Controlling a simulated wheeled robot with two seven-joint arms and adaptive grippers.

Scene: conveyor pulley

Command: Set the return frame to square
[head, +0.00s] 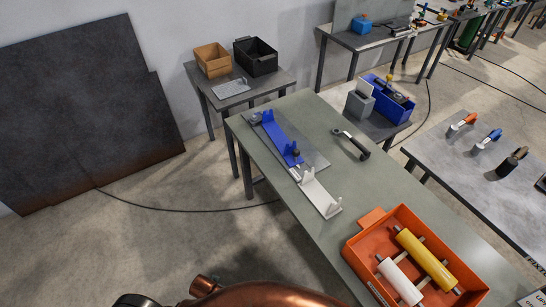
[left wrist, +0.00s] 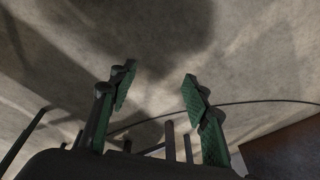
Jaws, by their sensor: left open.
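The return frame appears to be the long assembly lying on the green-grey table (head: 220,118)... its blue bracket (head: 278,139) has upright lugs and stands on a grey plate (head: 310,153). A white bracket (head: 318,192) with upright lugs continues in line from the blue one towards the front. Whether they are square is too small to tell. My left gripper (left wrist: 158,90) shows in the left wrist view with its green-padded fingers apart and nothing between them, over bare floor. It is not seen in the head view. My right gripper is not in view.
An orange tray (head: 352,250) with a yellow roller (head: 426,258) and a white roller (head: 399,281) sits at the table's near end. A dark-handled wrench-like tool (head: 351,143) lies right of the brackets. A blue bin (head: 401,109) and side tables stand beyond.

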